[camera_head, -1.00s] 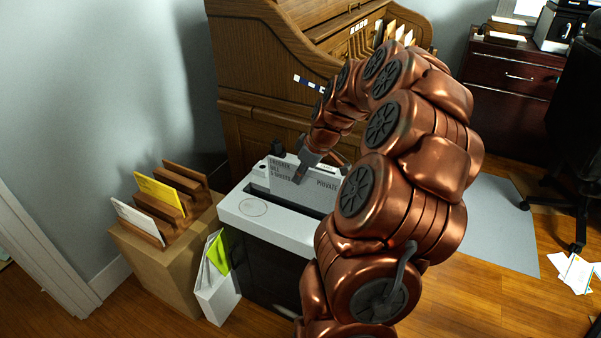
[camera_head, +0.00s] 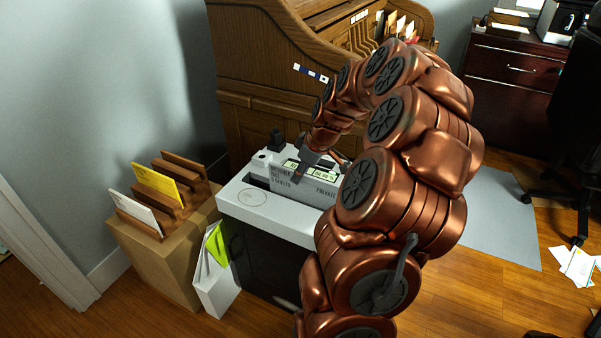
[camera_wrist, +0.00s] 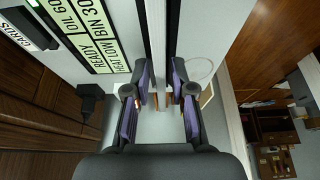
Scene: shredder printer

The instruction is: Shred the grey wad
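The grey wad (camera_head: 315,189), printed with "PRIVATE" and a sheet count, stands upright in the slot of the white-topped shredder (camera_head: 267,221). Its lower part is hidden in the slot. My gripper (camera_head: 297,176) is just above the wad's left part in the head view. In the wrist view my gripper (camera_wrist: 159,100) has its two fingers apart, one on each side of a narrow edge-on strip, with gaps to both. I cannot tell whether that strip is the wad's top edge or the slot. A green-lit label panel (camera_wrist: 90,35) lies beside it.
A wooden rack (camera_head: 162,195) with yellow and white papers stands on a box (camera_head: 165,250) at left. A wooden desk (camera_head: 235,65) stands close behind.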

